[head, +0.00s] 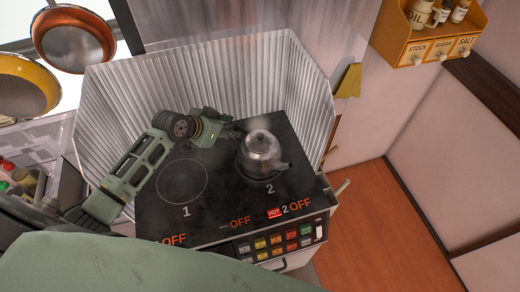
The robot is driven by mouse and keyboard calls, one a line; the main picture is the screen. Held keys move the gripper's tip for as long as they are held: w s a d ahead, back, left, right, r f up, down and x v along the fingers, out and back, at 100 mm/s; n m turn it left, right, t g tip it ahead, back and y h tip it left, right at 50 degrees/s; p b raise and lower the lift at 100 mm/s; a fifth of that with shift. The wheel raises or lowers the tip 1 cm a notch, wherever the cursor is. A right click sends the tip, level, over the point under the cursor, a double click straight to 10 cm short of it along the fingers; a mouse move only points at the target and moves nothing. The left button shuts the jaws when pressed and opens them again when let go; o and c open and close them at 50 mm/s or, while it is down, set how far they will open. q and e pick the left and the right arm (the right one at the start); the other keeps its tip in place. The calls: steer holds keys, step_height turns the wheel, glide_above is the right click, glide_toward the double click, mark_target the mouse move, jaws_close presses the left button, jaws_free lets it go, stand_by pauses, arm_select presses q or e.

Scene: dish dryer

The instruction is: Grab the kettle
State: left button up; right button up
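A silver metal kettle (263,156) stands upright on burner 2 of the black stove top (210,215). Its spout points to the lower right, and faint steam shows above it. My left gripper (236,131) reaches in from the left and is just up and left of the kettle, close to its upper side. Its dark fingers are small against the dark stove, so I cannot tell whether they are open or touch the kettle. My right gripper is not in view.
A corrugated metal splash guard (190,85) surrounds the stove's back and sides. Burner 1 (182,184) is empty. Coloured buttons (275,242) and a red HOT sign (274,212) are along the front. Pans (73,40) hang upper left; a spice shelf (425,45) is upper right.

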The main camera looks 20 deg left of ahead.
arm_select(q)
steer(key=shift+p+x, duration=0.45)
steer(key=shift+x, duration=0.45)
steer(key=x, duration=0.3)
steer(key=shift+a+f, duration=0.15)
steer(key=shift+f, duration=0.2)
steer(key=c, duration=0.6)
jaws_close()
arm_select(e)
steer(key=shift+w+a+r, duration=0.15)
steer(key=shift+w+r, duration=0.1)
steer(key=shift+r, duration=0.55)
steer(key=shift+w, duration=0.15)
